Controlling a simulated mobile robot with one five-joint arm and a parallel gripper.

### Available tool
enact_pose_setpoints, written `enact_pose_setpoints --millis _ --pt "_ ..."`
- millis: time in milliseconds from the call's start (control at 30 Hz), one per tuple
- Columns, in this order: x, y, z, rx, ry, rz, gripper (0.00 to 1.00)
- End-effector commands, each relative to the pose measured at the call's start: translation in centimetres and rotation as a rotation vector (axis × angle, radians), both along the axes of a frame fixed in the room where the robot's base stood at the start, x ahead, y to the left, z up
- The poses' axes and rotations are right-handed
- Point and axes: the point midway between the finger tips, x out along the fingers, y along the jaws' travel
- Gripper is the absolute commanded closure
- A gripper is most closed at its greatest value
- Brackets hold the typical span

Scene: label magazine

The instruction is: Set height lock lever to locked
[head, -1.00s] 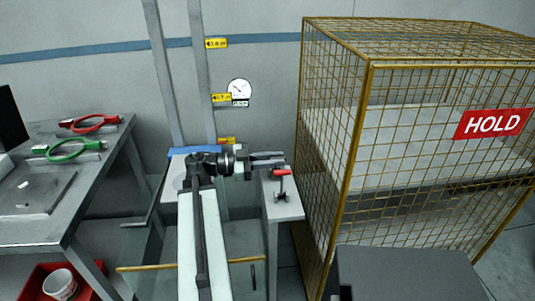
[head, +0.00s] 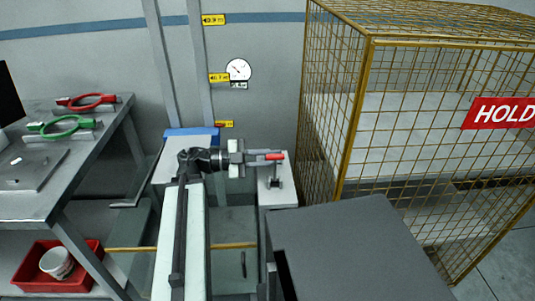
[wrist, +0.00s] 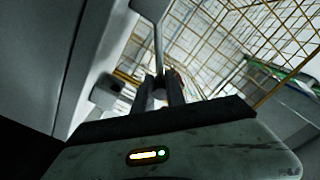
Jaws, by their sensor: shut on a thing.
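The height lock lever (head: 275,156) has a red grip end and stands on a dark post on a pale block (head: 284,198), right of my arm. My gripper (head: 263,157) reaches it from the left and is shut on the lever close to its red end. In the wrist view my two fingers (wrist: 161,95) are close together, with a little red showing at their tips. The fingers hide part of the lever, and its exact setting is hard to tell.
A yellow wire cage (head: 350,110) with a red HOLD sign (head: 500,113) stands at the right. A dark grey box (head: 350,245) is at the front right. A bench (head: 35,205) with red and green tools stands left, with a red bin (head: 30,275) below.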

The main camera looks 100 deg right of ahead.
Motion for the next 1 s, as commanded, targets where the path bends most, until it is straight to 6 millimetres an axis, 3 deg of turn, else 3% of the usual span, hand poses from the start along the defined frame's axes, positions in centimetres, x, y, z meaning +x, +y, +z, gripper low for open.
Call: enact_pose_setpoints --millis 333,367,433,767,1000 --pt "-0.9 0.6 0.2 -0.002 0.005 -0.023 1.0" --pt "-0.9 0.7 0.2 -0.002 0.005 -0.025 0.81" --pt "-1.0 0.7 0.2 -0.001 0.005 -0.025 0.62" --pt "-1.0 0.5 0.1 -0.002 0.003 -0.025 0.62" --pt "3.1 -0.2 0.1 -0.002 0.003 -0.023 0.62"
